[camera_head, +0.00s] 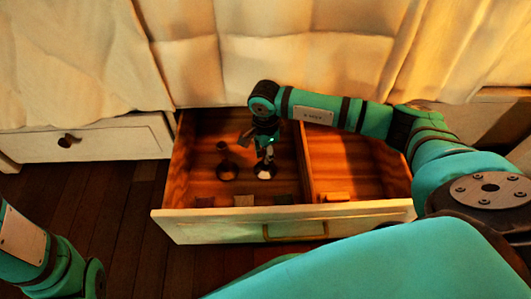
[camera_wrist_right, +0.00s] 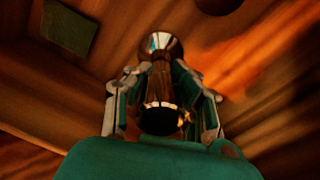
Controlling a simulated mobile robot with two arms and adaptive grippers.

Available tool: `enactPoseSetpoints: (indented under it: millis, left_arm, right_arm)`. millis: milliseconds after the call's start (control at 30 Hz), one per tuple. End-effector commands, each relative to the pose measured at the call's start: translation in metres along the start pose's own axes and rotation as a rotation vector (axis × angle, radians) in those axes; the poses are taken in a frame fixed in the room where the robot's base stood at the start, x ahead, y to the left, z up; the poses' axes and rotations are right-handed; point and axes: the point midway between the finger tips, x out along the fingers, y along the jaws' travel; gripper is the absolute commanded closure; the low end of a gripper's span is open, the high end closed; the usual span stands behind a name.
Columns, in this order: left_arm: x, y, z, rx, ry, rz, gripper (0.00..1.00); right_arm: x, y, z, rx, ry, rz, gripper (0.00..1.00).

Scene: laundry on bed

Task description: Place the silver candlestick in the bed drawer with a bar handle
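The silver candlestick (camera_head: 265,170) stands in the left compartment of the open bed drawer (camera_head: 185,225), which has a bar handle (camera_head: 295,231) on its front. My right gripper (camera_head: 260,142) is low inside that compartment, over the candlestick. In the right wrist view the candlestick (camera_wrist_right: 160,82) lies between the two fingers of my right gripper (camera_wrist_right: 161,72), with its round base beyond the fingertips. I cannot tell whether the fingers press on its stem. Only a piece of my left arm shows at the lower left; its gripper is out of view.
Small blocks (camera_head: 244,200) lie along the drawer's front wall. A divider (camera_head: 304,165) separates the right compartment, which holds one block (camera_head: 335,196). A closed drawer with a knob (camera_head: 68,141) is left.

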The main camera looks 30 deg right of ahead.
Motion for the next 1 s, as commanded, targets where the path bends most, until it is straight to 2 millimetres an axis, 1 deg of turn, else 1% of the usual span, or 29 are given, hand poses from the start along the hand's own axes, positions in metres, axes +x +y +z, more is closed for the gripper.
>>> enactPoseSetpoints:
  millis: [33,167,200,433,533,667,733,800,900,1000]
  left_arm:
    - [0.0,0.0,0.0,0.0,0.0,0.0,0.49]
    - [0.0,0.0,0.0,0.0,0.0,0.0,0.49]
    - [0.0,0.0,0.0,0.0,0.0,0.0,0.49]
    - [0.0,0.0,0.0,0.0,0.0,0.0,0.49]
    - [0.004,-0.001,0.002,0.0,-0.001,0.0,0.49]
    - [0.02,-0.004,0.008,0.0,-0.004,0.0,0.49]
    - [0.029,-0.007,0.012,0.0,-0.005,-0.001,0.49]
    - [0.028,-0.011,0.023,-0.002,-0.037,-0.012,0.49]
    - [0.017,-0.014,0.036,-0.009,-0.084,-0.029,0.49]
    - [0.009,-0.017,0.045,-0.014,-0.117,-0.042,0.49]
  right_arm:
    - [0.0,0.0,0.0,0.0,0.0,0.0,0.75]
    - [0.0,0.0,0.0,0.0,0.0,0.0,0.58]
    - [0.0,0.0,0.0,0.0,0.0,0.0,0.55]
    - [0.0,0.0,0.0,-0.001,0.0,0.0,0.55]
    - [-0.007,0.0,0.0,-0.001,-0.001,-0.001,0.55]
    - [-0.03,-0.001,0.0,-0.001,-0.001,-0.002,0.55]
    - [-0.046,-0.001,0.0,-0.001,-0.001,-0.002,0.55]
    - [-0.063,0.0,0.0,-0.001,0.0,-0.002,0.55]
    - [-0.084,-0.001,0.0,-0.001,0.0,-0.003,0.55]
    - [-0.101,0.0,0.0,-0.001,0.0,-0.001,0.55]
